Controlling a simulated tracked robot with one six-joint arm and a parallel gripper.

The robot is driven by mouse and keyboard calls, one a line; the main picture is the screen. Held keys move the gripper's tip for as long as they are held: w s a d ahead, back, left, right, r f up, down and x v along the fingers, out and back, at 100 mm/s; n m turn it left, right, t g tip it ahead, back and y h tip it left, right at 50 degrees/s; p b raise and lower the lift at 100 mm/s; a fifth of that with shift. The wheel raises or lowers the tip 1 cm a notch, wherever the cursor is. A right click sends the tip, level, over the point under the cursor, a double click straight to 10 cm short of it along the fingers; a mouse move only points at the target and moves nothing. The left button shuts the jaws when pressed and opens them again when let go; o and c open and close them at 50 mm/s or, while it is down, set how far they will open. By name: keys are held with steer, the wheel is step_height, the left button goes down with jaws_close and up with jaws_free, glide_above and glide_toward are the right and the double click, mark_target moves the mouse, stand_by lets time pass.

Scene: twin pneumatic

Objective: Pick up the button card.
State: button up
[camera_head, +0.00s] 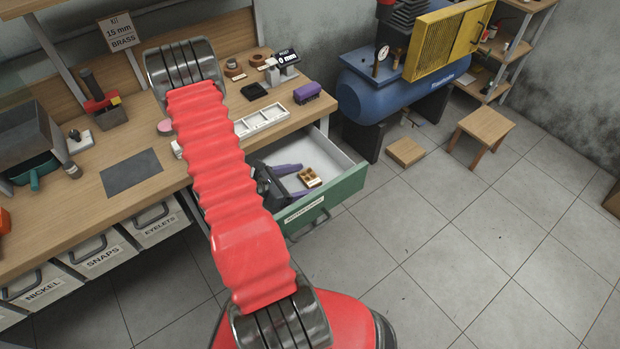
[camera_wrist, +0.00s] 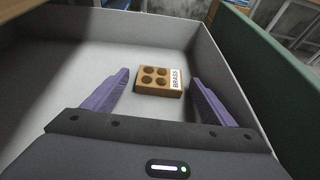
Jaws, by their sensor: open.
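The button card (camera_wrist: 158,80) is a small tan-brown block with several dark round buttons and a white label reading BRASS. It lies flat on the floor of an open white-lined drawer; the head view shows it too (camera_head: 309,178). My gripper (camera_wrist: 158,83) is open, with its purple fingers on either side of the card and apart from it. In the head view my gripper (camera_head: 294,179) reaches down into the drawer just left of the card. Nothing is between the fingers' near ends.
The drawer (camera_head: 345,172) has pale walls and a green front close around my gripper. The wooden workbench (camera_head: 85,212) stands above and left of it, with a white sectioned tray (camera_head: 262,121) near its edge. A blue compressor (camera_head: 375,95) stands behind right.

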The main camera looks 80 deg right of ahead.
steer(key=shift+c, duration=0.5)
steer(key=c, duration=1)
steer(key=shift+r, duration=0.1)
step_height(320, 180, up, 18)
steer(key=shift+f, duration=0.1)
stand_by(0.7)
